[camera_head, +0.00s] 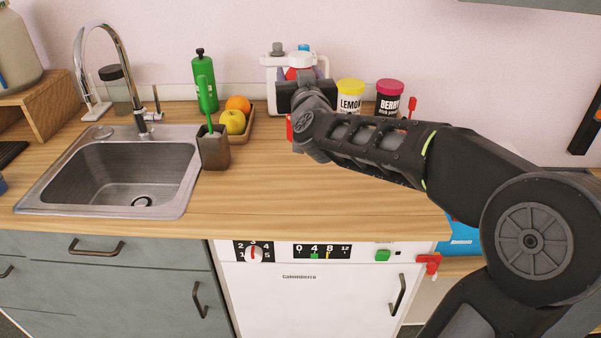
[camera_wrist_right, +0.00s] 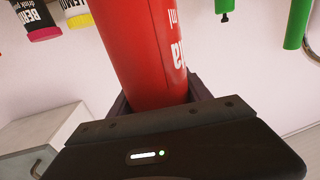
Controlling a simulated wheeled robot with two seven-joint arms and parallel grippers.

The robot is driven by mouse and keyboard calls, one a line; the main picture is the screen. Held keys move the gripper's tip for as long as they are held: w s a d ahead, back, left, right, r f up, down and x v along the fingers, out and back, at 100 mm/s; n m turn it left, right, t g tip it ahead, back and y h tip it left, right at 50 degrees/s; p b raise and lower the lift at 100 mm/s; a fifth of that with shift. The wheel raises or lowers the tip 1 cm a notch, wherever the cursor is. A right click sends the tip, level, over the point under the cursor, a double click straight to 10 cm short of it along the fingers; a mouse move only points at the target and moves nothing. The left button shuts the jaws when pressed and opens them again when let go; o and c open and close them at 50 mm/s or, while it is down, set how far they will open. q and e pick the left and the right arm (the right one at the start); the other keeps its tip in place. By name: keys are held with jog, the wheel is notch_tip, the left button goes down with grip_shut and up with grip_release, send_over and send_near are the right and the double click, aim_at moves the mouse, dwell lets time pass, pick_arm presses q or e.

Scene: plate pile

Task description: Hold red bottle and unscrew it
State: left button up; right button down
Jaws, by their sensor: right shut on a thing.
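The red bottle (camera_wrist_right: 145,50) fills the middle of the right wrist view, with white lettering on its side. My right gripper (camera_wrist_right: 158,100) is shut on it, with the dark jaws on either side. In the head view my right gripper (camera_head: 303,98) is at the back of the counter and hides most of the bottle. A red part of the bottle (camera_head: 290,128) shows below the gripper. A white cap with red under it (camera_head: 299,61) shows just above the gripper and seems to be the bottle's top. My left gripper is not in view.
A white bottle carrier (camera_head: 270,75) stands behind the gripper. Lemon (camera_head: 349,95) and berry (camera_head: 389,97) jars stand to its right. A fruit tray (camera_head: 250,125), green bottle (camera_head: 205,85) and brush holder (camera_head: 213,150) stand left, beside the sink (camera_head: 120,175). The front counter is clear.

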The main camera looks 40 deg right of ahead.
notch_tip(320, 180, down, 5)
jog(key=shift+r+b, duration=0.1)
jog(key=shift+b, duration=0.6)
jog(key=shift+f+b, duration=0.45)
jog(key=shift+f, duration=2.15)
jog(key=shift+f, duration=0.15)
jog(key=shift+c, duration=2.3)
grip_release()
